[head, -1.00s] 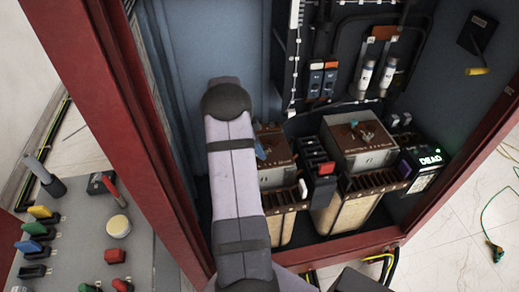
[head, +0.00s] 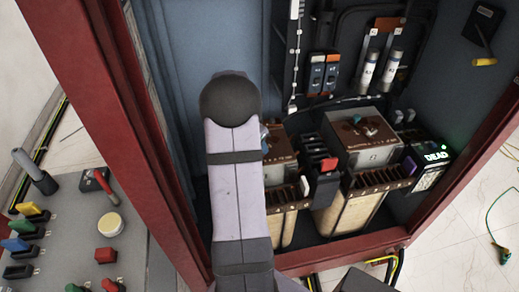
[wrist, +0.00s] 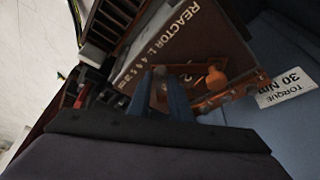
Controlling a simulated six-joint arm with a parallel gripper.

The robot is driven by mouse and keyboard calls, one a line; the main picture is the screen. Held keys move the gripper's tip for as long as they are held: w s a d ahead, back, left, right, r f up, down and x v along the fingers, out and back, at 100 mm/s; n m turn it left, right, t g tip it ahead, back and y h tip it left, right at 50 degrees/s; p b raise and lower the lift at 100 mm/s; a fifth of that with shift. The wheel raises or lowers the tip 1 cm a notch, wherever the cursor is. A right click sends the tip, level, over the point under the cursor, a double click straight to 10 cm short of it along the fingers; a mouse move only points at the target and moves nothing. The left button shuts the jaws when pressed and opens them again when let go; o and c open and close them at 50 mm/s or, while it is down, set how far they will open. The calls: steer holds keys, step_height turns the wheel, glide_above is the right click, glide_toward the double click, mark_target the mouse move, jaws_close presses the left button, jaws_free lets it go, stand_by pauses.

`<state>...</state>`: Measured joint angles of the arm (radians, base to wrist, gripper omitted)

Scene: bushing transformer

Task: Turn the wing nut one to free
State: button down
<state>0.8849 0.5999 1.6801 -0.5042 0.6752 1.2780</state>
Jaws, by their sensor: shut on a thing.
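In the wrist view, my gripper (wrist: 163,90) has its two blue fingers close together on a small greyish piece, apparently a wing nut (wrist: 160,75), beside the lettering on the reactor block (wrist: 160,35). Its shape is mostly hidden by the fingers. A second, orange-brown wing nut (wrist: 215,78) stands free just right of the fingers, near a figure 2. In the head view, the left brown reactor block (head: 280,146) is partly hidden behind my arm. A bluish bit of my gripper (head: 264,132) shows at its left edge.
A second, larger block (head: 362,145) stands to the right, with a red-topped black device (head: 326,170) between them. A meter (head: 435,158) reads DEAD. The red cabinet frame (head: 345,255) borders the space. A torque label (wrist: 288,88) lies right of the wing nuts.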

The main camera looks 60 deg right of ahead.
steer(key=n+t, duration=0.1)
steer(key=n, duration=0.1)
steer(key=shift+s+r+n, duration=0.1)
steer(key=shift+s+n, duration=0.05)
steer(key=shift+n, duration=0.25)
steer(key=n+t+p, duration=0.1)
steer(key=n+p, duration=0.1)
steer(key=shift+r+n, duration=0.1)
steer(key=shift+n, duration=0.2)
steer(key=n+t+p, duration=0.1)
steer(key=n+p, duration=0.1)
steer(key=shift+s+p, duration=0.1)
steer(key=shift+p, duration=0.3)
steer(key=shift+d+f+n+t+y, duration=0.15)
steer(key=shift+n+t+y, duration=0.25)
steer(key=shift+n, duration=1.2)
steer(key=c, duration=1.9)
jaws_free()
